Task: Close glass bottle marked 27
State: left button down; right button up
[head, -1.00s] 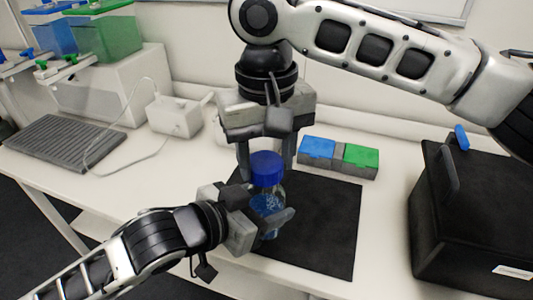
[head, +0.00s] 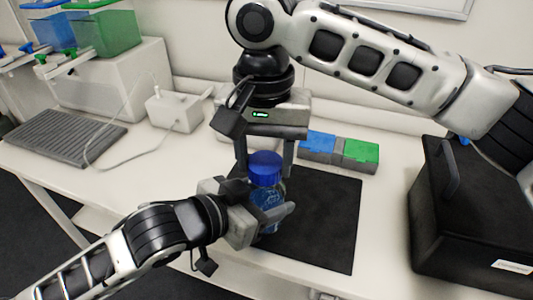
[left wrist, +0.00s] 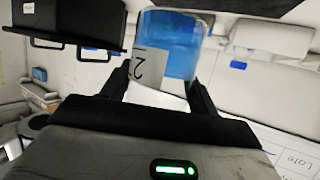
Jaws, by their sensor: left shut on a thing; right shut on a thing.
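The glass bottle (head: 268,200) stands upright on the black mat (head: 325,225), with a blue cap (head: 265,167) on its top. My left gripper (head: 270,214) is shut around the bottle's body from the left. In the left wrist view the bottle (left wrist: 170,45) sits between the fingers, with a white label showing part of a number, a "2". My right gripper (head: 265,165) comes down from above, its two fingers on either side of the blue cap, shut on it. Whether the cap is fully seated on the neck I cannot tell.
A block with a blue and a green lid (head: 340,150) stands behind the mat. A black box (head: 470,220) stands at the right. A white device (head: 175,112) and a grey keyboard-like pad (head: 65,140) lie at the left. The mat's right part is clear.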

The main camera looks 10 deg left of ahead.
jog(key=m, duration=0.5)
jog(key=shift+a, duration=0.2)
jog(key=m, duration=0.7)
jog(key=shift+w+a+m, duration=0.1)
jog(key=shift+w+m, duration=0.1)
jog(key=shift+m, duration=0.2)
jog(key=m, duration=0.4)
jog(key=shift+w, duration=0.15)
jog(key=o, duration=0.9)
jog(key=shift+o, duration=0.2)
